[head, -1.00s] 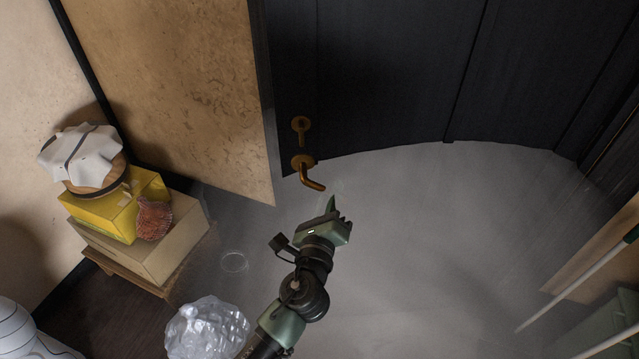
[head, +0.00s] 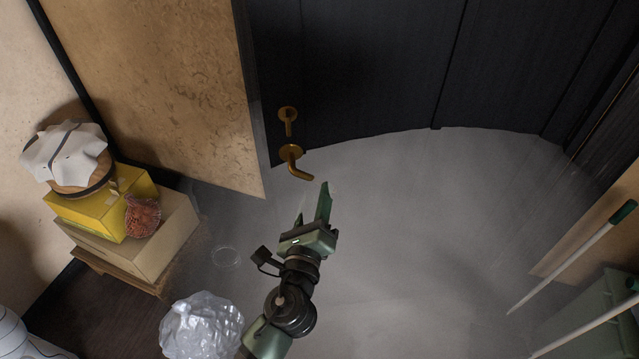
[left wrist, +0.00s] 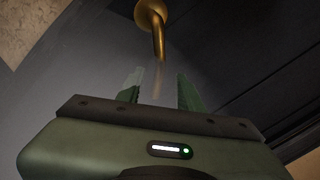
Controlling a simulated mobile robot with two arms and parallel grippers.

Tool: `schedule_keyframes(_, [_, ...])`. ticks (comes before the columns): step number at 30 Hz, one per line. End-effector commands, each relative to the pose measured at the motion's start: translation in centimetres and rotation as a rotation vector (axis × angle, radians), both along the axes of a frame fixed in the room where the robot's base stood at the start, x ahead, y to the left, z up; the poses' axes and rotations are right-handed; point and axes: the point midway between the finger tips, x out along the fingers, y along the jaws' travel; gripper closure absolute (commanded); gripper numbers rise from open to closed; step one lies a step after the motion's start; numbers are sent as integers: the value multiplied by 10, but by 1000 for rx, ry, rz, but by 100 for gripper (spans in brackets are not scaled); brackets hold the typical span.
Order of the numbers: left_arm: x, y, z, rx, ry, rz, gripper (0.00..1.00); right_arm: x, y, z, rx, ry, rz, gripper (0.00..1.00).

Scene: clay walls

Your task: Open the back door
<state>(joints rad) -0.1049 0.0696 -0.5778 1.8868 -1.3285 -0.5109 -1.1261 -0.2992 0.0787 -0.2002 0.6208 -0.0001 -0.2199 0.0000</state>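The back door (head: 375,75) is dark, with panels, and looks closed in its frame. Its brass lever handle (head: 297,166) sits low at the door's left edge, below a brass lock fitting (head: 288,118). In the left wrist view the handle (left wrist: 154,22) hangs just beyond the fingertips, a little left of centre. My left gripper (head: 313,198) is open and empty, just below and right of the handle and apart from it. Its two green fingers (left wrist: 160,85) stand apart in the left wrist view. My right gripper is in neither view.
At left, a wooden stool (head: 120,272) bears a cardboard box (head: 150,245), a yellow box (head: 95,212) and a cloth-covered tub (head: 65,160). A clear plastic bag (head: 202,325) lies at bottom left. Poles (head: 570,260) and a green bin (head: 605,310) are at right. The grey floor between is clear.

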Motion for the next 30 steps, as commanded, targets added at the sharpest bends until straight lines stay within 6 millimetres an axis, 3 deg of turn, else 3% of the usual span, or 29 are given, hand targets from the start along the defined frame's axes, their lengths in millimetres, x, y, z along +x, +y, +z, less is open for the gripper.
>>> schedule_keyframes(6, [-29,3,-2,0,0,0,64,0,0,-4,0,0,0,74])
schedule_keyframes(16, [-35,3,0,1,-1,0,64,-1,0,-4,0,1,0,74])
schedule_keyframes(20, [-34,3,-7,-16,26,-3,97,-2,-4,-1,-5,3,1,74])
schedule_keyframes(23, [-31,6,-40,-92,139,-7,100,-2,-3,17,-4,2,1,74])
schedule_keyframes(26, [-38,17,-104,-252,346,18,100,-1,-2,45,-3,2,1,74])
schedule_keyframes(30, [-82,49,-207,-570,667,164,100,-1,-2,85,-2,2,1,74])
